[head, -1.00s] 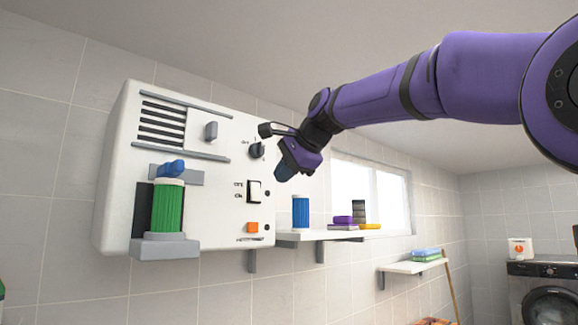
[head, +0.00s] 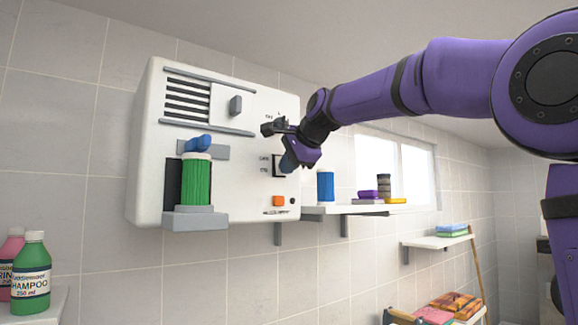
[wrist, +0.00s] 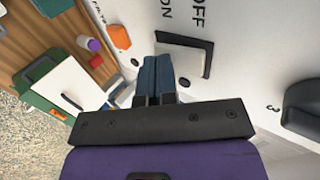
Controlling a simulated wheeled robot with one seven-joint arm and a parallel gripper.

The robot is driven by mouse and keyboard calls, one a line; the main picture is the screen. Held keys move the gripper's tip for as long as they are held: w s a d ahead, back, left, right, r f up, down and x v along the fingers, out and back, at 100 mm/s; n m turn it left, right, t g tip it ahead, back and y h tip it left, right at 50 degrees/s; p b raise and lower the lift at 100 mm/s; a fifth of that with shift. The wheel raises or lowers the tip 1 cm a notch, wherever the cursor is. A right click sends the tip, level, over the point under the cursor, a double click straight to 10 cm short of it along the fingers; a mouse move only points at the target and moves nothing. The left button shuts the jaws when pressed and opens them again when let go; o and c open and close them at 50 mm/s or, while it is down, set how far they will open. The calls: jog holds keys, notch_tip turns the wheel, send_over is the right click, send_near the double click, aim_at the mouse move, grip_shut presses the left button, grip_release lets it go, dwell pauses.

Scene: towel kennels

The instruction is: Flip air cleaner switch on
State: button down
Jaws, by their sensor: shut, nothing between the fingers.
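The air cleaner (head: 150,150) is a white box on the tiled wall, with a vent, a green filter cartridge and controls on its front. Its switch (head: 275,165) is a rocker in a dark frame at the right of the front, partly hidden by my gripper in the head view. In the wrist view the switch (wrist: 186,52) shows as a white and grey rocker with OFF and ON lettering beside it. My gripper (head: 287,163) is shut and empty, its blue fingertips (wrist: 158,62) at the switch. I cannot tell whether they touch it.
An orange button (head: 278,201) sits below the switch, and a dark knob (wrist: 303,108) shows beside it in the wrist view. A blue cylinder (head: 325,186) stands on the wall shelf (head: 340,210) to the right. Shampoo bottles (head: 31,270) stand at lower left.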

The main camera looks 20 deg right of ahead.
jog(key=shift+w+t, duration=0.15)
jog(key=shift+t, duration=0.15)
jog(key=shift+r, duration=0.1)
jog(key=shift+r, duration=0.75)
jog(key=shift+f, duration=0.1)
